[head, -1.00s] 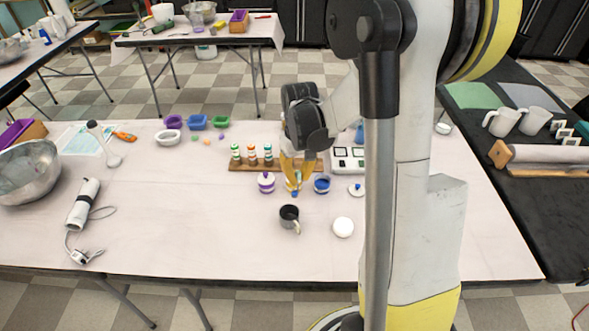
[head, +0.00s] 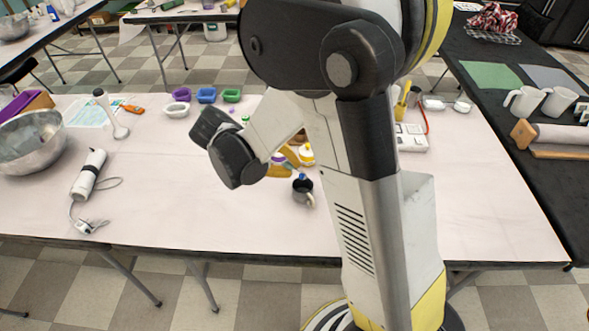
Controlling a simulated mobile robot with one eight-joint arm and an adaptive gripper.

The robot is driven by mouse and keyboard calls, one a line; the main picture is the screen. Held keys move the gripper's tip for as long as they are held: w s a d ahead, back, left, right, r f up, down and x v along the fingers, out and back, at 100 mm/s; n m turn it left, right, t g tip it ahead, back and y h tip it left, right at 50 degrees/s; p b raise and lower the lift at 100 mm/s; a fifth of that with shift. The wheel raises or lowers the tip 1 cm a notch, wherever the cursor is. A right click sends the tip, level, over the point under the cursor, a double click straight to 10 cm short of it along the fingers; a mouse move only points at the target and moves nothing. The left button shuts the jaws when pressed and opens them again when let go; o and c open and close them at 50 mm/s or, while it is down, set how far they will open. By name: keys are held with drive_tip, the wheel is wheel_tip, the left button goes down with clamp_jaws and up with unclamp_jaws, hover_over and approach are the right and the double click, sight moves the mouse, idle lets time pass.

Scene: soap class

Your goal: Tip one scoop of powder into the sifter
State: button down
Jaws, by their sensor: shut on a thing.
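My gripper (head: 284,164) has yellow fingers and is over the middle of the table, shut on a small scoop. Only a small blue part of the scoop (head: 302,177) shows. It appears at the mouth of the sifter; I cannot tell whether it is above or inside. The sifter (head: 304,193) is a small dark cup with a pale handle, upright on the table. Whether powder is in the scoop or sifter is too small to tell. A yellow-marked jar (head: 306,153) and a purple-marked jar (head: 277,157) stand just behind, partly hidden by my gripper.
My arm hides the table's right-centre. Purple, blue and green bowls (head: 206,95) stand at the back. A white corded hand tool (head: 89,174) and a large metal bowl (head: 32,146) are at left. The table (head: 170,215) is bare left of the sifter.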

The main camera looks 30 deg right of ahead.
drive_tip(key=shift+w+a+f+h+b, duration=0.1)
drive_tip(key=shift+a+f+h+b, duration=0.55)
drive_tip(key=shift+h, duration=0.75)
drive_tip(key=shift+a+f+h+b, duration=0.35)
drive_tip(key=shift+a+f+h, duration=0.45)
drive_tip(key=shift+h, duration=0.6)
drive_tip(key=shift+r, duration=0.1)
